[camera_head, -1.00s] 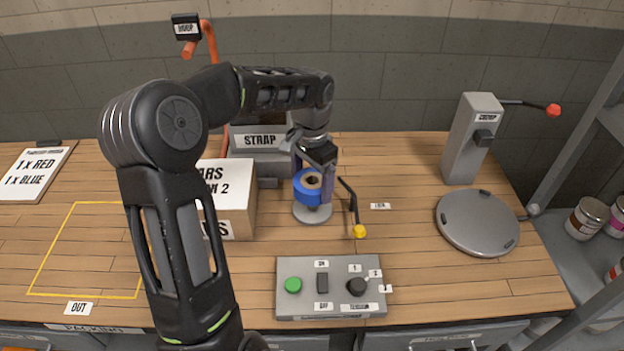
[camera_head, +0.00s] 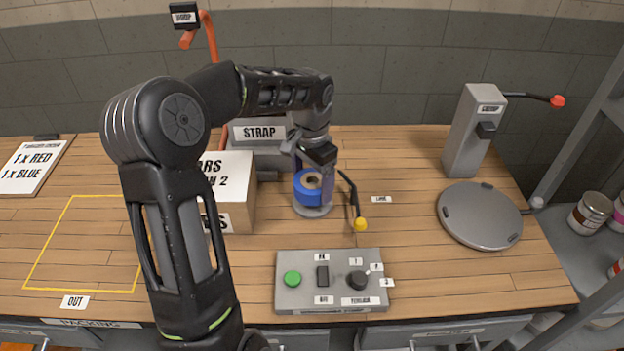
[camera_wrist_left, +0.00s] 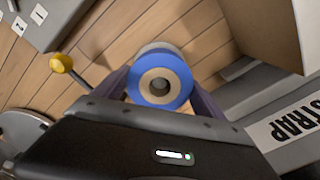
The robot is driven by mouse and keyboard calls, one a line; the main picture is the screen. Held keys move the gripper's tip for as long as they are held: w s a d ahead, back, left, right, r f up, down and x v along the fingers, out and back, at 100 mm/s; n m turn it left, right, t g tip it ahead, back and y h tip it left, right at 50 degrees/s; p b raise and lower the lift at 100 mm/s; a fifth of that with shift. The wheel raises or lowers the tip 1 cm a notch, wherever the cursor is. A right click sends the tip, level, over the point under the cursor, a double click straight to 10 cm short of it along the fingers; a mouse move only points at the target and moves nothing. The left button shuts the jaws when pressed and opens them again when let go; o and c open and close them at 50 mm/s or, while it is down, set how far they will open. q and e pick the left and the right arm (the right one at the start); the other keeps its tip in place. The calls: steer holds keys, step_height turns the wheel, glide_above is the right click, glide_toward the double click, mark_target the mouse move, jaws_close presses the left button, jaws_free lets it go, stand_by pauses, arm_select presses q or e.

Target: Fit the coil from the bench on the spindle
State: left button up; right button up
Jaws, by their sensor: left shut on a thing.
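The coil, a blue roll with a tan core (camera_head: 304,193), is at the strapping station in the middle of the bench. It sits low over the round grey spindle base (camera_head: 314,212), whose front rim shows below it. My left gripper (camera_head: 310,180) comes down from behind and is shut on the coil. In the left wrist view the coil (camera_wrist_left: 160,62) is between the two purple-grey fingers, its round hole facing the camera. The hole looks dark grey inside; I cannot tell how far the spindle reaches into it. My right gripper is not in view.
A lever with a yellow knob (camera_head: 359,224) stands just right of the coil. A control panel (camera_head: 332,282) is in front.

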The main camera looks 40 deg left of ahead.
arm_select(q)
steer(key=shift+f+b, duration=1.1)
steer(key=shift+f, duration=0.55)
steer(key=shift+r, duration=0.1)
steer(key=o, duration=1.5)
steer(key=shift+r, duration=0.15)
step_height(320, 180, up, 8)
steer(key=shift+f, duration=0.25)
